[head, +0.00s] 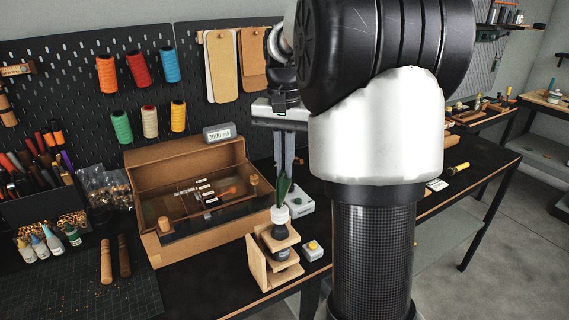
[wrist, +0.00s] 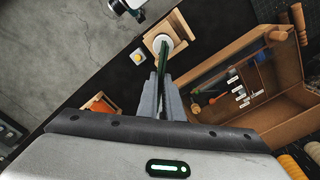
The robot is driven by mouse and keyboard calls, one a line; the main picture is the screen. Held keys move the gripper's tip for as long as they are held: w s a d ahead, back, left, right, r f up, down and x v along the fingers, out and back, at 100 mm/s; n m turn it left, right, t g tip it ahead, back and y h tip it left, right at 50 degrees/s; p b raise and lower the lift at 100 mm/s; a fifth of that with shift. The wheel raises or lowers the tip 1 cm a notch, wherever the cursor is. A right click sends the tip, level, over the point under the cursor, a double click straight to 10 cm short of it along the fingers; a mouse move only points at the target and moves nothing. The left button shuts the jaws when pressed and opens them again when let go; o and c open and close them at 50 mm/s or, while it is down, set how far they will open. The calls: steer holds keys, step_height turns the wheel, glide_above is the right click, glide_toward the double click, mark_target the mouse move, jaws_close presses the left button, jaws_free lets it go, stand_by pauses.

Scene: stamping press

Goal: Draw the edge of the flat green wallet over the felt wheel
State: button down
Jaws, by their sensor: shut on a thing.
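My gripper (head: 285,160) points down and is shut on the flat green wallet (head: 283,188). In the wrist view the fingers (wrist: 161,88) hold the wallet (wrist: 164,62), which shows as a thin dark green strip, nearly edge-on. The white felt wheel (head: 280,215) sits on top of a dark motor body in a wooden stand (head: 259,273). The felt wheel also shows in the wrist view (wrist: 170,39), just past the fingertips. The wallet's lower end overlaps the wheel in both views; I cannot tell whether they touch.
A small box with a yellow button (head: 313,250) stands right of the stand. A white device (head: 301,202) is behind the wheel. A wooden case (head: 148,160) with a clear front is to the left. The table's front edge is close to the stand.

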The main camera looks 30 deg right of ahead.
mark_target(280, 175)
steer(key=shift+f, duration=0.55)
stand_by(0.9)
steer(key=shift+s+a+b, duration=0.15)
steer(key=shift+b, duration=0.15)
steer(key=shift+s+a+b, duration=0.4)
steer(key=shift+s+a, duration=0.45)
steer(key=shift+s, duration=0.05)
steer(key=shift+s+a, duration=0.1)
steer(key=shift+s+a+b, duration=0.4)
steer(key=shift+s+a, duration=0.45)
steer(key=shift+s, duration=0.1)
steer(key=shift+s+a+b, duration=0.4)
steer(key=shift+s+a, duration=0.55)
steer(key=shift+s, duration=0.05)
